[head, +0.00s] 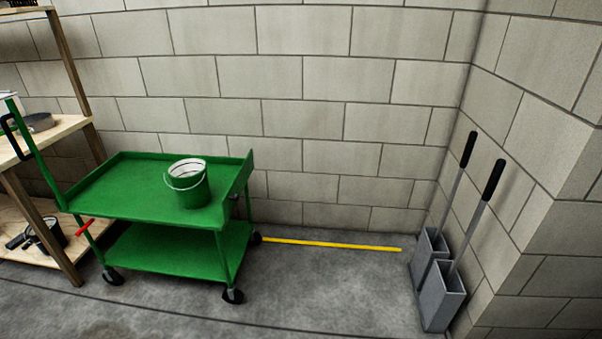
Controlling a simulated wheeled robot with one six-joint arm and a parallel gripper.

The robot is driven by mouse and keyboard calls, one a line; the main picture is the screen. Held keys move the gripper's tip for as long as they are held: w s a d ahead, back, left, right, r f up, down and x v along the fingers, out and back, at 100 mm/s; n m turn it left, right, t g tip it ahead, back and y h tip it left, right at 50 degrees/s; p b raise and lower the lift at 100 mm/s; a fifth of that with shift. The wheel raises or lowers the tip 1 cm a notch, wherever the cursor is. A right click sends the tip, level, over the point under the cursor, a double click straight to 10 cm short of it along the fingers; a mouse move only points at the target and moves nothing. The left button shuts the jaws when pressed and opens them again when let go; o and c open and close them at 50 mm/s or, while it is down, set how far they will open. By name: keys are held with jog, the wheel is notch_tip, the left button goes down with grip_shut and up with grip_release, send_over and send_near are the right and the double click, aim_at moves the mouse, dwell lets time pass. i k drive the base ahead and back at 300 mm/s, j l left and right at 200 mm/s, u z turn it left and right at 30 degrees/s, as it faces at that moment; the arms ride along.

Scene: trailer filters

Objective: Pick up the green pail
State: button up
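The green pail (192,192) stands upright on the top shelf of a green cart (118,184), right of the shelf's middle. It has a pale rim and inside, and a thin wire handle hangs down across its front.
A wooden shelf (70,122) with tools stands left of the cart. Two grey long-handled dustpans (442,296) stand in the right corner. A yellow strip (330,244) lies along the block wall (305,80). The grey floor (330,290) right of the cart is free.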

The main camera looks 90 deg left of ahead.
aim_at(191, 184)
jog(key=j+u, duration=0.1)
jog(key=u, duration=3.5)
jog(key=i+j, duration=0.15)
jog(key=i, duration=0.25)
jog(key=i+j+z, duration=0.1)
jog(key=i, duration=0.25)
jog(key=i+j, duration=0.2)
jog(key=i, duration=0.2)
